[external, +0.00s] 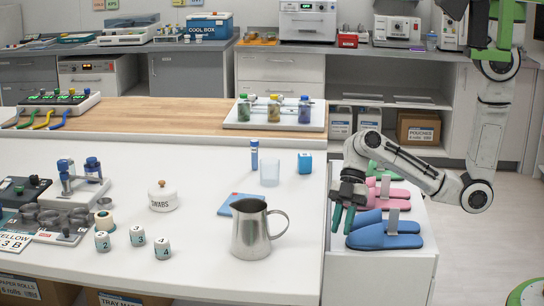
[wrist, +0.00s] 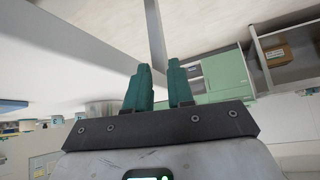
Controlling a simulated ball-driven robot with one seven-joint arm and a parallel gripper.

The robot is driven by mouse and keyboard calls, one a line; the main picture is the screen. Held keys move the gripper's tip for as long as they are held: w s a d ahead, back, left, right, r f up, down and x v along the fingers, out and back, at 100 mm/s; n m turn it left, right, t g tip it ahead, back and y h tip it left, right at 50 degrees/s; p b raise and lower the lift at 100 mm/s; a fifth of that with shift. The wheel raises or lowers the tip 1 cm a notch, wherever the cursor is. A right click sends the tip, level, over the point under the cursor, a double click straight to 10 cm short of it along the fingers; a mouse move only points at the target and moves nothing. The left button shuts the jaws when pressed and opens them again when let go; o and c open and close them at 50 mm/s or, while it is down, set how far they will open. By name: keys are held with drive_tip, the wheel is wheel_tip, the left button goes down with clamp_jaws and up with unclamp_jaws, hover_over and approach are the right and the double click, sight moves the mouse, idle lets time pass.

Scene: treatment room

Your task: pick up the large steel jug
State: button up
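The large steel jug (external: 252,236) stands upright near the front right of the white table in the external view. Its handle points right and its spout left.
A blue slipper (external: 385,234) and pink slippers (external: 388,199) lie on the white cabinet beside my gripper. A blue booklet (external: 238,203), a clear cup (external: 269,173) and a swabs jar (external: 163,198) stand behind or left of the jug. Numbered cups (external: 137,236) are further left.

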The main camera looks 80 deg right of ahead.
sight(259, 229)
drive_tip(key=w+a+r+n+t+y, duration=0.1)
drive_tip(key=w+a+r+n+y, duration=0.2)
drive_tip(key=w+r+n, duration=0.65)
drive_tip(key=shift+m, duration=0.75)
drive_tip(key=w+a, duration=0.1)
drive_tip(key=a+f, duration=0.1)
drive_tip(key=w+a+f, duration=0.1)
drive_tip(key=shift+w+a, duration=0.3)
drive_tip(key=shift+a, duration=0.05)
drive_tip(key=shift+t+h, duration=0.3)
drive_tip(key=shift+x, duration=3.05)
clamp_jaws()
